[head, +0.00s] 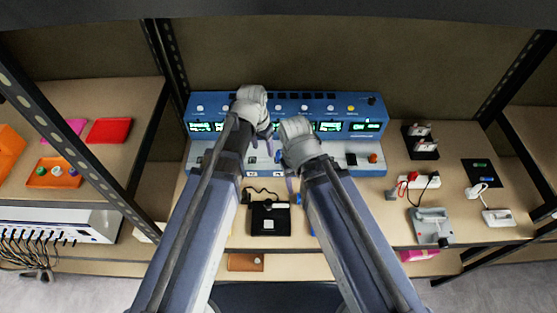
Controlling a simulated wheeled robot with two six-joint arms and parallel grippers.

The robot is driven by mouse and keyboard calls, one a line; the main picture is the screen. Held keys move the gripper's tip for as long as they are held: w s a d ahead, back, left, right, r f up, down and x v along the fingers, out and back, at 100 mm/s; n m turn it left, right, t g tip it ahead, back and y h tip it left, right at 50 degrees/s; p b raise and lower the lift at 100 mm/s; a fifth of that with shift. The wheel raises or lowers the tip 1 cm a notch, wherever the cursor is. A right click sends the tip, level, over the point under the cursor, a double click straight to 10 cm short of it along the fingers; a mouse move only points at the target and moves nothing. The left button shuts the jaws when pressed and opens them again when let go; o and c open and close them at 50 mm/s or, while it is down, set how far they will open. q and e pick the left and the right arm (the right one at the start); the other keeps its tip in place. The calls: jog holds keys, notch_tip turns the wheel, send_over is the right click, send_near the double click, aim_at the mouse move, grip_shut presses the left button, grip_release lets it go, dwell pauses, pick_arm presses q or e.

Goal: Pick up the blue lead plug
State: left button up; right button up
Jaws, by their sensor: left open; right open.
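A small blue piece (298,199), possibly the blue lead plug, shows at the right side of a black box (270,218) with a dark lead looped behind it. Another small blue spot (278,156) shows on the machine's front, between my grippers; I cannot tell which is the plug. My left gripper (268,140) is open over the middle of the blue machine (225,106). My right gripper (290,182) is open, just right of it and lower, above the area behind the black box. My arms and wrists hide part of the machine and bench.
On the bench's right are a red-and-black lead cluster (408,182), a grey device (432,226), a black stand (420,142) and a white plug block (498,217). Metal posts (75,165) stand left. The left shelf holds red (109,130) and orange trays (54,173).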

aim_at(278, 153)
pick_arm(q)
jog(key=w+d+m, duration=0.1)
jog(key=w+d, duration=0.1)
jog(key=d, duration=0.1)
jog(key=w+d+m, duration=0.1)
jog(key=d, duration=0.1)
jog(key=shift+d+f+m, duration=0.15)
jog(key=shift+f+m, duration=0.05)
jog(key=shift+m, duration=0.1)
notch_tip(278, 153, down, 3)
jog(key=b, duration=0.3)
jog(key=shift+r, duration=0.1)
jog(key=f+b, duration=0.5)
jog(key=shift+w+a+f, duration=0.1)
jog(key=shift+w+a, duration=0.1)
pick_arm(e)
notch_tip(278, 153, down, 8)
jog(key=shift+f, duration=0.25)
jog(key=shift+r, duration=0.1)
pick_arm(q)
grip_shut()
